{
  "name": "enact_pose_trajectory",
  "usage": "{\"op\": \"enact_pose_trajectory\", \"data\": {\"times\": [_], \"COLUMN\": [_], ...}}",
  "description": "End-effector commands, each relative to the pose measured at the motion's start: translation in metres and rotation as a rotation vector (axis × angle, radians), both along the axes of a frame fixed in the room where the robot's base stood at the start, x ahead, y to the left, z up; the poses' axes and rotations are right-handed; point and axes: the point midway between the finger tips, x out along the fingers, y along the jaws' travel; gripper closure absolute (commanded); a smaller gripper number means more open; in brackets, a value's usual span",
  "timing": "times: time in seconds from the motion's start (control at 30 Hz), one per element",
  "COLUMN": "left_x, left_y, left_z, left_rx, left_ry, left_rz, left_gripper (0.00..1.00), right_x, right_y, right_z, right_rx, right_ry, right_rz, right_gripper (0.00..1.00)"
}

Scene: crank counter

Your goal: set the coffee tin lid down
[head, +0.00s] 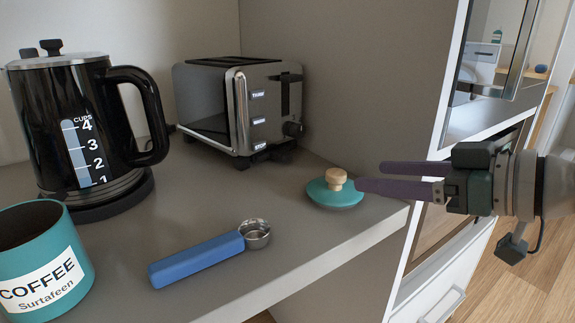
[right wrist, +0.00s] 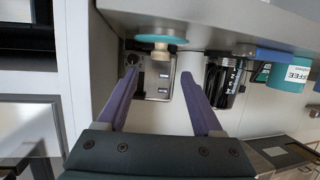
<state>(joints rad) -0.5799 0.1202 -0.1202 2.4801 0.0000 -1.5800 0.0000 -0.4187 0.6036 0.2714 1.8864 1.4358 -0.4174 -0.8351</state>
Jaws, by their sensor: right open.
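The coffee tin lid (head: 322,196) is a teal disc with a pale wooden knob (head: 336,177). It lies flat on the counter near its right front corner, knob up. In the right wrist view, which is upside down, the lid (right wrist: 155,38) shows ahead of the jaws. My right gripper (head: 367,176) is open and empty just right of the knob, with purple fingers pointing at it. The knob looks clear of both fingertips in the right wrist view (right wrist: 158,75). The open teal coffee tin (head: 75,278) stands at the front left. My left gripper is not in view.
A blue-handled scoop (head: 197,260) lies on the counter (head: 190,210) between tin and lid. A black kettle (head: 75,120) stands behind the tin. A chrome toaster (head: 238,105) stands at the back, near the side wall (head: 345,80). The counter's front edge is close to the lid.

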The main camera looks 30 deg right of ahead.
Motion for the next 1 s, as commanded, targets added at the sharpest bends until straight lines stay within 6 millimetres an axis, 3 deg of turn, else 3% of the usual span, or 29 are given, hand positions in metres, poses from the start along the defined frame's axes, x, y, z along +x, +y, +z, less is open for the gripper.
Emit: {"op": "enact_pose_trajectory", "data": {"times": [0.13,0.37,0.47,0.6,0.7,0.83,1.0], "left_x": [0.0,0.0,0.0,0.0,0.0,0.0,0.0], "left_y": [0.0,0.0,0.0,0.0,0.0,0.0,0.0], "left_z": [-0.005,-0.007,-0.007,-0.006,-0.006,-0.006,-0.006], "left_rx": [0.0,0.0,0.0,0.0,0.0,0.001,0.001], "left_ry": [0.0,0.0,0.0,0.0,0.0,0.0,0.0], "left_rz": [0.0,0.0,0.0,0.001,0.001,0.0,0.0], "left_gripper": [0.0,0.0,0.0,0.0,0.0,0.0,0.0], "right_x": [-0.02,-0.035,-0.05,-0.094,-0.129,-0.161,-0.183], "right_y": [-0.005,-0.001,0.031,0.101,0.131,0.14,0.132], "right_z": [0.004,0.005,-0.016,-0.068,-0.096,-0.109,-0.106], "right_rx": [0.0,-0.001,-0.005,-0.047,-0.111,-0.185,-0.223], "right_ry": [0.002,0.017,0.106,0.366,0.571,0.776,0.907], "right_rz": [-0.001,0.019,0.096,0.232,0.238,0.119,-0.063], "right_gripper": [0.32,0.32,0.32,0.32,0.32,0.32,0.32]}}
